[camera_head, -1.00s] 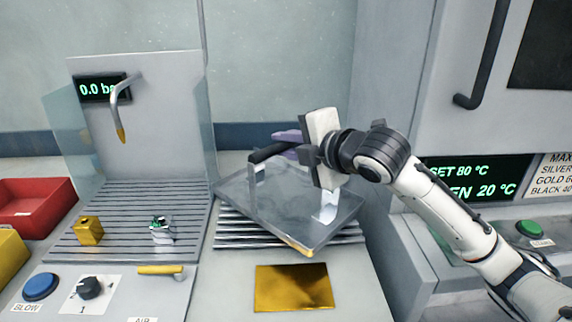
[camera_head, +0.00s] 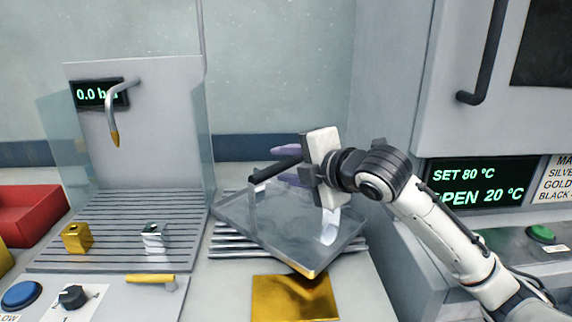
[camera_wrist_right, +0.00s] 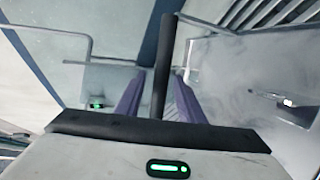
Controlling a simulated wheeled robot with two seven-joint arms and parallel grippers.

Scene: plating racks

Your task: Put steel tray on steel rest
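The steel tray (camera_head: 262,215) is a shiny flat sheet with a black bar handle (camera_head: 276,169) on metal uprights. Its front corner has a golden tint. It is turned at an angle over the slatted steel rest (camera_head: 228,242) and hides most of it; whether it touches the rest I cannot tell. My right gripper (camera_head: 296,178) has its purple fingers on either side of the handle. In the right wrist view the handle (camera_wrist_right: 166,60) runs between the fingers (camera_wrist_right: 158,95). My left gripper is out of view.
A gold plate (camera_head: 293,300) lies just in front. At left is a ribbed bench (camera_head: 110,255) with a gold block (camera_head: 76,238), a silver block (camera_head: 154,237) and a spout (camera_head: 112,125). An oven cabinet (camera_head: 420,110) stands close on the right.

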